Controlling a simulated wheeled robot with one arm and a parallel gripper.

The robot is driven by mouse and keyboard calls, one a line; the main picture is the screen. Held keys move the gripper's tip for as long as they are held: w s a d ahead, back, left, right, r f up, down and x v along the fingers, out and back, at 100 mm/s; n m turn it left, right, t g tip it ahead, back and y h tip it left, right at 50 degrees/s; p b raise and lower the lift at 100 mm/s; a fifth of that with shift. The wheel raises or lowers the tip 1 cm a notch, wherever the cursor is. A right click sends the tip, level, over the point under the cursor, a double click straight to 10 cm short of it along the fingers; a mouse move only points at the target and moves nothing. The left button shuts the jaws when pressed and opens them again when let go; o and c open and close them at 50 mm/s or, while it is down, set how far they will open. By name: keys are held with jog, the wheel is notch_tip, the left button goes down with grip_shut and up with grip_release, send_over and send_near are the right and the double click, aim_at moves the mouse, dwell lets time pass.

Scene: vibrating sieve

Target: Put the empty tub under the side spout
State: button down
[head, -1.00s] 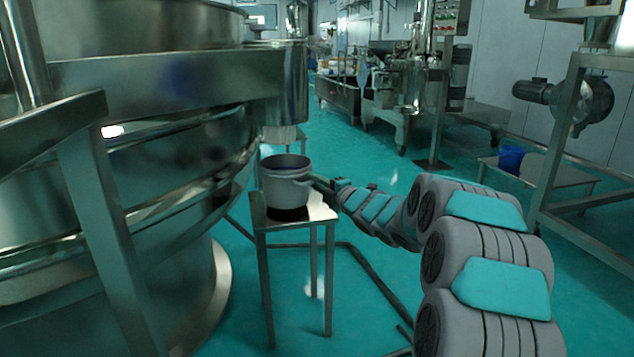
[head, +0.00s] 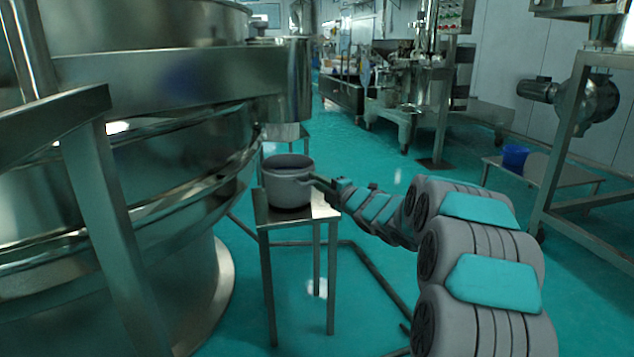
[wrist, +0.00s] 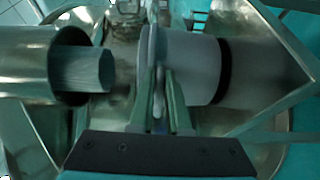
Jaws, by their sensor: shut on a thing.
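The grey tub (head: 288,184) is upright over a small metal stand (head: 324,209), below the side spout (head: 292,85) of the sieve. Its inside looks dark and empty. In the wrist view, turned sideways, the fingers (wrist: 158,80) close at the tub's rim, and the tub (wrist: 190,65) lies between the spout (wrist: 25,62) and the stand. A dark band shows at the tub's base; I cannot tell whether it touches the stand.
The large round steel sieve (head: 140,190) and its slanted frame leg (head: 125,240) fill the left. Floor rails run behind and right of the stand. A blue container (head: 515,157) sits on a low table at right. Open teal floor lies in the middle.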

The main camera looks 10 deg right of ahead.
jog(key=shift+f+b, duration=0.3)
jog(key=shift+f, duration=0.05)
jog(key=c, duration=0.8)
grip_release()
jog(key=v, duration=0.7)
jog(key=shift+s+d+p, duration=0.15)
jog(key=shift+s+p, duration=0.15)
jog(key=shift+s, duration=0.1)
